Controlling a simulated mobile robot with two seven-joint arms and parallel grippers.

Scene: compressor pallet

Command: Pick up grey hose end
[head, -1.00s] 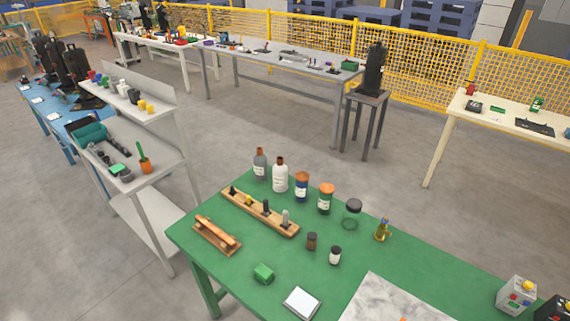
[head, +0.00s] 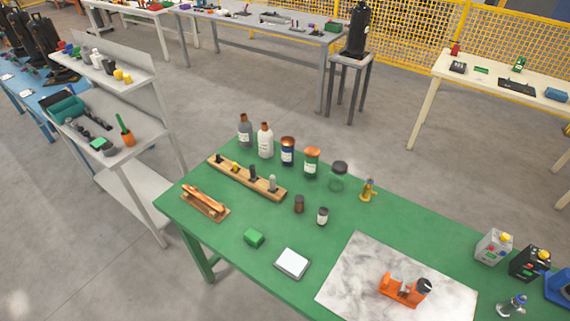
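I cannot make out a grey hose end for certain in the head view. On the green table (head: 225,232), a wooden rack (head: 240,178) holds several small upright pieces, one of them grey (head: 272,184). An orange device with a dark round part (head: 404,290) sits on a marbled grey-white slab (head: 345,272). A small metallic piece (head: 512,306) stands at the lower right, too small to identify. Neither of my grippers is in view.
Several bottles and jars (head: 265,140) line the table's back edge. Control boxes (head: 493,247) stand at the right. A grey shelf unit (head: 130,190) is to the left. A black cylinder (head: 357,32) stands on a stool behind. Floor between the tables is clear.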

